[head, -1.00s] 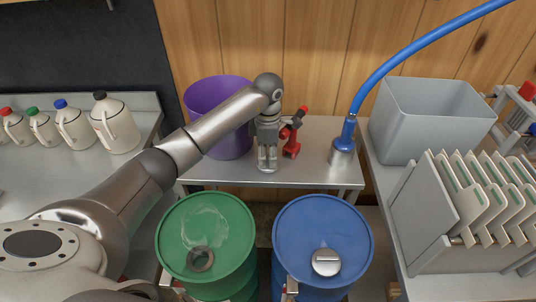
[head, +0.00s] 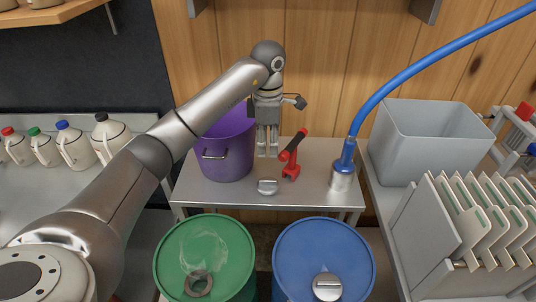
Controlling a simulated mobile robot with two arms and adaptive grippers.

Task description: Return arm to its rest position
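My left arm (head: 150,160) reaches in from the left, over the metal table (head: 225,194). Its gripper (head: 267,151) points down above the table, with a narrow gap between its two fingers and nothing between them. A silver cap (head: 267,187) lies on the table below the fingertips, apart from them. My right gripper is not in view.
A purple pot (head: 228,155) stands just left of the gripper. A red tool with a black grip (head: 291,158) and a blue hose's metal nozzle (head: 342,178) stand to the right. Green (head: 220,245) and blue (head: 315,250) drums stand in front; a grey bin (head: 425,150) is at right.

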